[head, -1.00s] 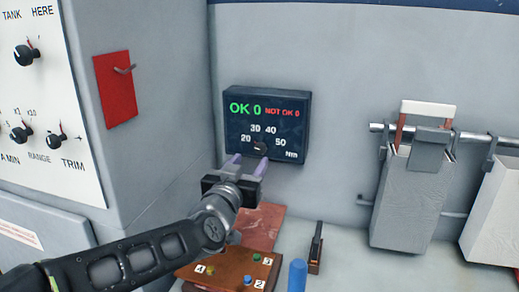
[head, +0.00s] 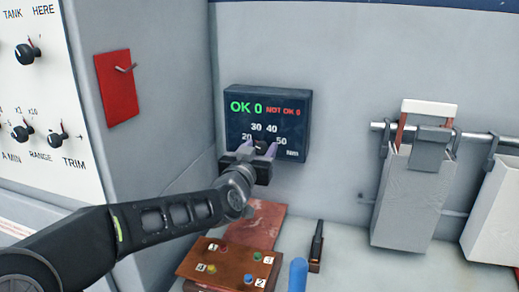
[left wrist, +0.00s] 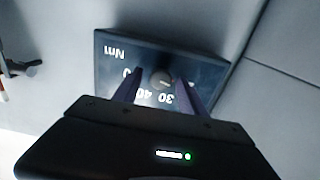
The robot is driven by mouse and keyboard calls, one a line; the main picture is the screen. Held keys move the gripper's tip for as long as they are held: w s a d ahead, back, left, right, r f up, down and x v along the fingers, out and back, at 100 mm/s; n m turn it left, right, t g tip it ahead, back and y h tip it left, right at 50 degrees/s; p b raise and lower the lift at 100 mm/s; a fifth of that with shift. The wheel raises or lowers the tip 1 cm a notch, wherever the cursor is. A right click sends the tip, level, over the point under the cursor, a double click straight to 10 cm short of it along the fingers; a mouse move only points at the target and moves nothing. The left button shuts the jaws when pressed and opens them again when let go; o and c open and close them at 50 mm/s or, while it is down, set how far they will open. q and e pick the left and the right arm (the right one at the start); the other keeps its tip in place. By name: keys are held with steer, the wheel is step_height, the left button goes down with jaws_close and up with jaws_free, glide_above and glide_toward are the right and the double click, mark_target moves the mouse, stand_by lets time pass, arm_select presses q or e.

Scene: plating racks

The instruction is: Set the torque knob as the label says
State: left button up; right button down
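The torque box (head: 266,122) is dark and hangs on the grey wall. It reads OK 0 in green and NOT OK 0 in red, above a dial marked 20, 30, 40, 50 and Nm. The torque knob (head: 261,146) is small, round and dark. It also shows in the left wrist view (left wrist: 161,78), where the box appears upside down. My left gripper (head: 258,152) is open, its two purple fingers on either side of the knob. I cannot tell whether they touch it. The knob's pointer is too small to read. My right gripper is not in view.
A wooden block with coloured, numbered buttons (head: 229,262) lies on the bench below, with a reddish plate (head: 262,222) behind it. A blue cylinder (head: 298,273) and a dark upright tool (head: 317,242) stand nearby. Grey-white holders (head: 410,200) hang from a rail at right.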

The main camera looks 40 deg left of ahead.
arm_select(q)
jaws_close()
stand_by(0.3)
steer(key=shift+m, duration=0.4)
steer(key=m+p, duration=0.1)
steer(key=m, duration=0.3)
steer(key=m+p, duration=0.1)
steer(key=m, duration=0.4)
steer(key=shift+d+f, duration=0.1)
steer(key=shift+d, duration=0.05)
stand_by(0.4)
jaws_free()
